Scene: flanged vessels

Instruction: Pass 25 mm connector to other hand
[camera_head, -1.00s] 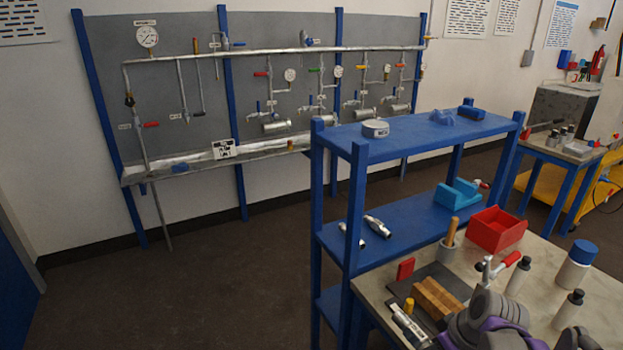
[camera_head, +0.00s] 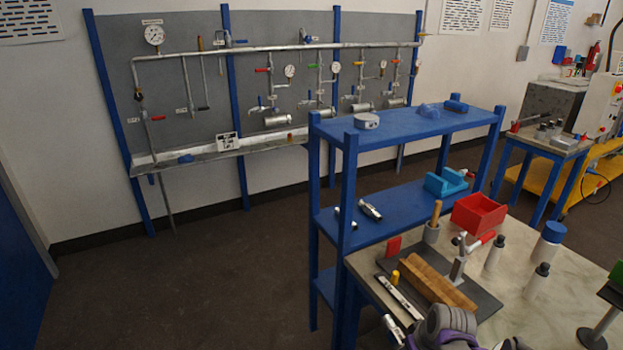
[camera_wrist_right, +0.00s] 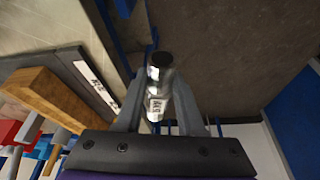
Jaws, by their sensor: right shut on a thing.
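In the head view the connector (camera_head: 393,329) shows at the lower edge, left of my grey and purple right wrist, off the bench's front left corner. I cannot read its size. Two similar silver fittings lie on the blue shelf's middle level, one nearer the middle (camera_head: 370,210) and one partly behind a post (camera_head: 345,219). My left gripper is not in view.
The bench (camera_head: 560,275) holds a dark mat with a wooden block (camera_head: 437,283), a red-handled clamp (camera_head: 463,255), a red bin (camera_head: 478,213) and several bottles. The blue shelf (camera_head: 420,125) stands behind it. The floor at left (camera_head: 190,290) is clear.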

